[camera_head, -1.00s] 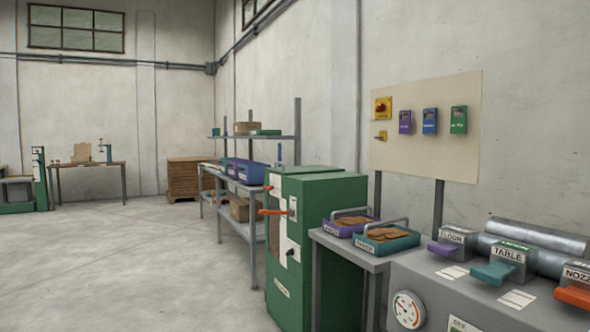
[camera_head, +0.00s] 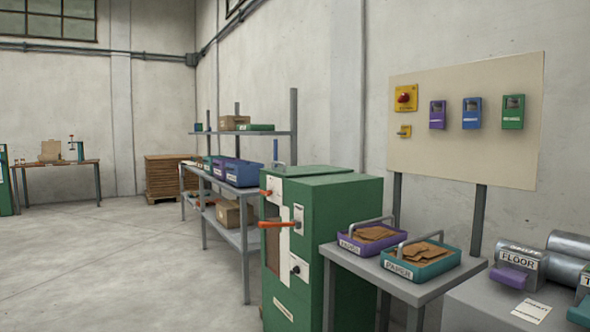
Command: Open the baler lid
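The baler looks to be the green upright cabinet (camera_head: 340,240) in the middle of the camera_head view. Its green top (camera_head: 320,174) lies flat and looks closed. Its front has a pale panel, an orange lever (camera_head: 277,225) sticking out to the left, a smaller orange-red handle (camera_head: 266,193) near the top, and a black knob (camera_head: 296,269). The lower part of the cabinet is cut off by the frame's bottom edge. Neither of my grippers is in view.
A grey table (camera_head: 415,290) with a purple tray (camera_head: 352,246) and a teal tray (camera_head: 413,273) stands right of the cabinet. A grey shelf (camera_head: 240,236) with bins stands behind it. A control board (camera_head: 470,145) is at right. The floor (camera_head: 110,260) at left is clear.

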